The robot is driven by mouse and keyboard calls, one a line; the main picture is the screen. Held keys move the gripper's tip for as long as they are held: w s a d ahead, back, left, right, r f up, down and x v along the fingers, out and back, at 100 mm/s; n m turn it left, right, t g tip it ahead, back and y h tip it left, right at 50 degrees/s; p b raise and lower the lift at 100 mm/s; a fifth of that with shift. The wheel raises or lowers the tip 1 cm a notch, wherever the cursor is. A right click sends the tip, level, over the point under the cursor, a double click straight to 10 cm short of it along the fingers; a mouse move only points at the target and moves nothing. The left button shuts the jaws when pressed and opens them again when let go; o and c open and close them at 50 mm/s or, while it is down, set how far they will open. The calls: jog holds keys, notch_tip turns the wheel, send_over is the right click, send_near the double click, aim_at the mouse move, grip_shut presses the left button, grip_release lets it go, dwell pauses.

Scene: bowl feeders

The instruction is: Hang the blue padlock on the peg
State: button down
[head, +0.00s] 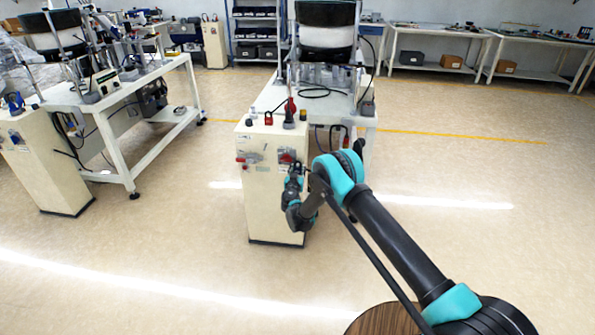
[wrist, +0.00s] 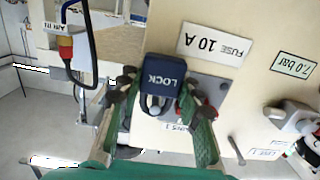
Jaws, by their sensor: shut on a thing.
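The blue padlock (wrist: 163,75), marked LOCK, is between the fingertips of my gripper (wrist: 158,90) in the wrist view. My gripper is shut on it. Its lettering reads upside down, and part of its metal shackle (wrist: 155,103) shows between the fingers. Behind it is a grey plate (wrist: 212,88) on the cream panel, partly covered by padlock and fingers. I cannot make out the peg, nor tell whether the shackle touches anything. In the head view my gripper (head: 294,178) is at the front of the cream cabinet (head: 268,205); the padlock cannot be made out there.
A grey lever handle (wrist: 292,118) sticks out at the right of the wrist view. A red and yellow connector (wrist: 66,48) with a dark cable is at the left. A white bench (head: 268,98) stands behind the cabinet.

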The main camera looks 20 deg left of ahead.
jog(key=shift+w, duration=0.35)
dwell(0.5)
jog(key=c, duration=1)
grip_release()
jog(key=shift+o, duration=0.8)
jog(key=shift+o, duration=0.6)
jog(key=shift+s, duration=0.15)
jog(key=shift+v, duration=3.4)
